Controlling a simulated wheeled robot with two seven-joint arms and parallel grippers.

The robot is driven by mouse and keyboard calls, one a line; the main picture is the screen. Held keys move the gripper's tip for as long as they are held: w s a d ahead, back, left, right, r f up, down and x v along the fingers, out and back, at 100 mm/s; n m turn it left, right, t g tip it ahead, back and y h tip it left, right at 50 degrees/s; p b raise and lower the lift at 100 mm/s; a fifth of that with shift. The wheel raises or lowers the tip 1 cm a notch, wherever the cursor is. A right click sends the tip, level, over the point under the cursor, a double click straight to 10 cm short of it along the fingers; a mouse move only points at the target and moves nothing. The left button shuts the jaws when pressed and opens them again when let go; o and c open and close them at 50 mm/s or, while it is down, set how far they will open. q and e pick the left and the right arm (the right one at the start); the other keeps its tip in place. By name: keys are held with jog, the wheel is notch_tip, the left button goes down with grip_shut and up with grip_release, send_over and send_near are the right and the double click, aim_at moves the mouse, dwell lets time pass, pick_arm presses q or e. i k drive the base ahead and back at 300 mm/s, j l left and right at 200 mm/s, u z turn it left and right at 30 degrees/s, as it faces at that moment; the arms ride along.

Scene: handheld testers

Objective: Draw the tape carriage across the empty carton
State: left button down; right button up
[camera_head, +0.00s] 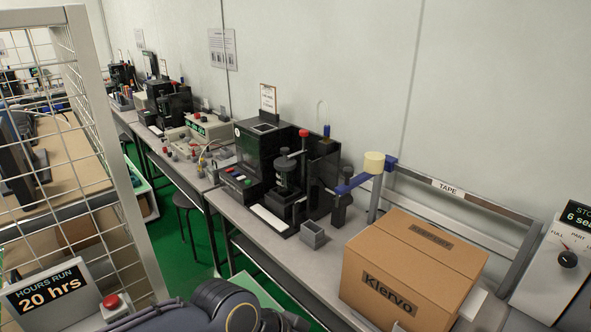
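The closed brown carton (372,282), marked "Klervo", stands on the grey bench at the right. The tape carriage (356,182) is a blue arm with a cream tape roll (374,162) on it. It sits behind and above the carton's far left side, at the left end of a grey frame (470,198) labelled "TAPE". The carriage appears apart from the carton. Whether the carton is empty inside is hidden. Part of my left arm shows at the bottom edge, but no gripper fingers are visible. My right gripper is out of view.
A black tester (266,150) and a small grey open box (313,234) stand left of the carton. A white dial panel (552,262) is at the far right. A wire mesh partition (80,150) and an "hours run" box with a red button (113,302) are at left.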

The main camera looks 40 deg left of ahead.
aim_at(367, 176)
jog(key=u, duration=1)
